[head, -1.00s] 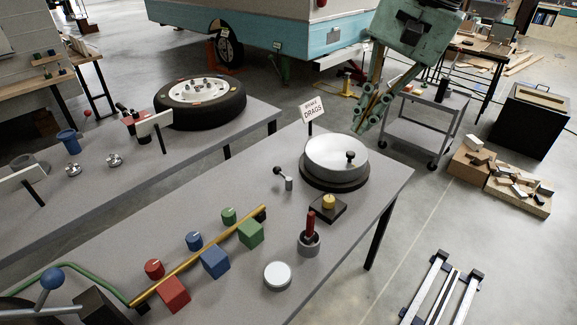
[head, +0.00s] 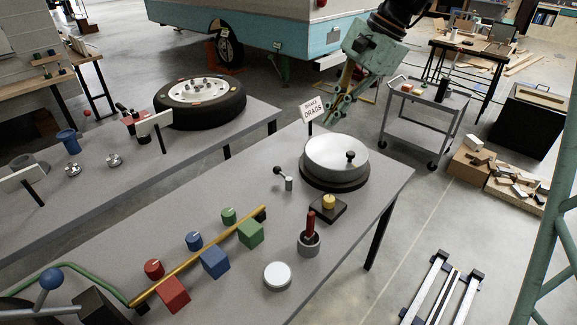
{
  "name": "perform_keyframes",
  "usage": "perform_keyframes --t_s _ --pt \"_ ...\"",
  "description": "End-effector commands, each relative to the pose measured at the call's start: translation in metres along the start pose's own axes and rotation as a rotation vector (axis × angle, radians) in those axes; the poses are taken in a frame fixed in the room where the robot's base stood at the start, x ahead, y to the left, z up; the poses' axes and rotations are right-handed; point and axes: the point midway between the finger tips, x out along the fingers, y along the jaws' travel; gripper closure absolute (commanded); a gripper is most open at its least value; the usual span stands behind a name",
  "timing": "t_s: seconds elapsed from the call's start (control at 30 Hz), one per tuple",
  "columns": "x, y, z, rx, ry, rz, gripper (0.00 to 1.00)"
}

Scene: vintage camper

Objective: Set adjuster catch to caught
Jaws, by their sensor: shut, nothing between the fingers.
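My gripper (head: 334,110), pale green with thin linked fingers, hangs beyond the back edge of the near table in the head view. It is shut and empty, close behind the "BRAKE DRAGS" sign (head: 313,108) and above the grey brake drum (head: 336,155), apart from both. The drum has a dark base and a small black knob on top. A small lever with a black ball end (head: 278,171) stands beside a short grey post (head: 289,184), left of the drum. It may be the adjuster catch, but I cannot tell for sure. Its setting is too small to read.
A yellow button on a dark block (head: 328,203), a red handle in a grey cup (head: 309,232) and a white round disc (head: 277,275) stand in front. Coloured blocks and knobs line a yellow bar (head: 210,254). A wheel (head: 199,101) lies on the table behind.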

Motion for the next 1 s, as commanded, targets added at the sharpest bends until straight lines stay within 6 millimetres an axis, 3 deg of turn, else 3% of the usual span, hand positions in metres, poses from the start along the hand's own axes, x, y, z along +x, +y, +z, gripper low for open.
perform_keyframes --t_s 0.5,1.0 --pt "0.069 -0.052 -0.053 0.179 -0.091 -0.013 1.00" --pt "0.145 -0.092 -0.101 0.354 -0.177 -0.019 1.00"
